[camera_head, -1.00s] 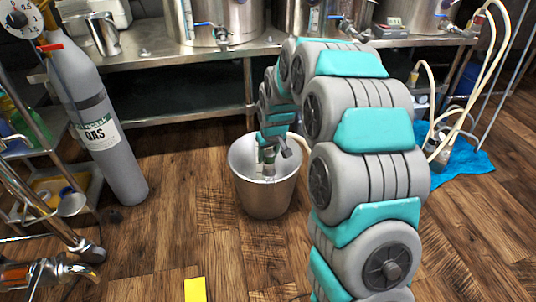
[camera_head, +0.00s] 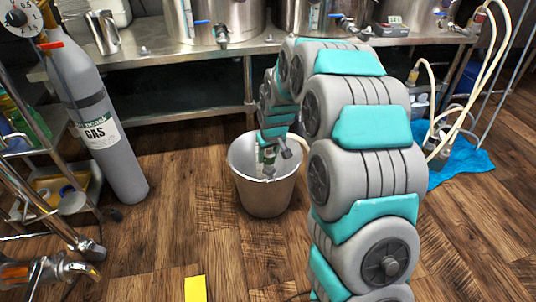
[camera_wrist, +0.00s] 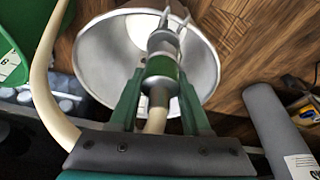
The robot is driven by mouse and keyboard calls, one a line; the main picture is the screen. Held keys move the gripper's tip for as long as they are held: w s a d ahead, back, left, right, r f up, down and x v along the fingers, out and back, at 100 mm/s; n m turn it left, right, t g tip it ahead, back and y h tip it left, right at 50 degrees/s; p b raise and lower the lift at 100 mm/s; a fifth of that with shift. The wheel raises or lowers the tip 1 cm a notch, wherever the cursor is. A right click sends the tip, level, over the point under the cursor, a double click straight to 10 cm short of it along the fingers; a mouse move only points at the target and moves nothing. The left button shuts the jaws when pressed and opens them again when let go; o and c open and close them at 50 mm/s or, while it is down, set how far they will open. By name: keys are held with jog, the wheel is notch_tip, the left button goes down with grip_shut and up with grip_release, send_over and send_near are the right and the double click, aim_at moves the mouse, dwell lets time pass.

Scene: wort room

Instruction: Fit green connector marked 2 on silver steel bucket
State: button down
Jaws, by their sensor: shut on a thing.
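The silver steel bucket (camera_head: 264,197) stands upright on the wooden floor, and its open mouth fills the upper middle of the wrist view (camera_wrist: 100,55). My gripper (camera_head: 268,158) points down into the bucket's mouth. In the wrist view its green fingers (camera_wrist: 160,80) are shut on the green connector (camera_wrist: 163,68), which has a green band, grey metal parts and a pale hose behind it. The connector's far end, with two prongs, lies over the bucket's far rim in that view. I cannot tell whether it touches the rim. The number on it is not readable.
A grey gas cylinder (camera_head: 105,145) stands to the left, beside a shelf cart. A steel bench (camera_head: 155,50) with kettles is behind. A blue cloth (camera_head: 462,166) with hoses and bottles lies at right. The floor in front is clear, apart from a yellow marker (camera_head: 195,289).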

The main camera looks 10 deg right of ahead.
jog(key=shift+f, duration=0.85)
jog(key=shift+c, duration=1.4)
grip_release()
